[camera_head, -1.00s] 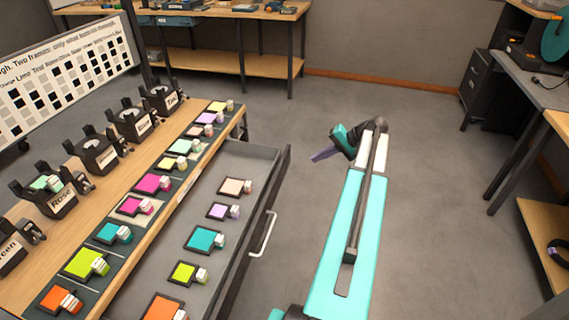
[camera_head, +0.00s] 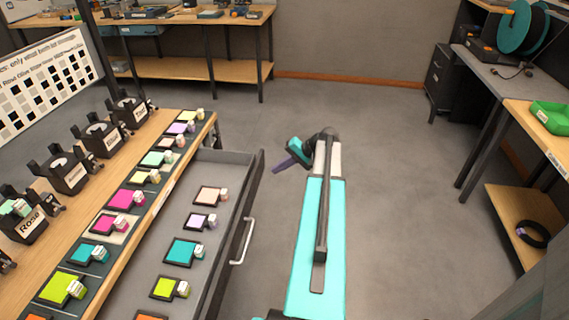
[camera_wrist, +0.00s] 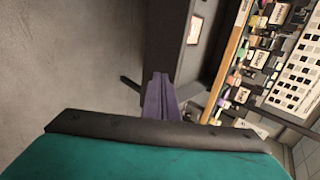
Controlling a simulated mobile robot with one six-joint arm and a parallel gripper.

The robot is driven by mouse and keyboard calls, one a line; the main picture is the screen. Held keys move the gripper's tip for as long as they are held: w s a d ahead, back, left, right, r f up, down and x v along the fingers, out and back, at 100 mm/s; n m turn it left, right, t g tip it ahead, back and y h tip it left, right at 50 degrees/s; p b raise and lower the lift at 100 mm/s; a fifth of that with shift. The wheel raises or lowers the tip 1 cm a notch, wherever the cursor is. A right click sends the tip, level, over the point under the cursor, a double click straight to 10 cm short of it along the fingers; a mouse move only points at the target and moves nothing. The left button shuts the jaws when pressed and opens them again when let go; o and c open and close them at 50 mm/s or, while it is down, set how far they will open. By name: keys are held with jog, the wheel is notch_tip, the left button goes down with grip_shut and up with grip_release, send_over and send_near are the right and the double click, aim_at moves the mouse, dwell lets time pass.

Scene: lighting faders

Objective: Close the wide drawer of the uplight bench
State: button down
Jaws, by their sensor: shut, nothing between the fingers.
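The wide drawer (camera_head: 217,255) of the uplight bench (camera_head: 112,168) stands pulled out to the right of the bench top. It holds several framed colour filters with small labelled blocks. Its dark front carries a pale bar handle (camera_head: 244,242). My gripper (camera_head: 281,166) is shut and empty, to the right of the drawer front's far end and apart from it in the head view. In the wrist view my purple fingers (camera_wrist: 159,95) are together, with the dark drawer front (camera_wrist: 163,45) just beyond them. Whether they touch it cannot be told.
Lamp holders (camera_head: 66,172) and a row of filters line the bench top. A board with black and white squares (camera_head: 50,85) stands behind. A grey desk (camera_head: 510,80) and a shelf with a green tray (camera_head: 551,117) are at right. The floor between is clear.

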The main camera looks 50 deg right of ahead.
aim_at(256, 174)
jog(key=shift+w+a+f+p, duration=0.25)
jog(key=shift+w+a, duration=0.25)
jog(key=shift+w, duration=0.35)
jog(key=shift+w+a+f+p, duration=0.2)
jog(key=shift+w+a+f, duration=0.25)
jog(key=shift+w, duration=0.4)
jog(key=shift+w+a+f+p, duration=0.2)
jog(key=shift+w+a, duration=0.35)
jog(key=shift+w, duration=0.3)
jog(key=shift+w, duration=0.1)
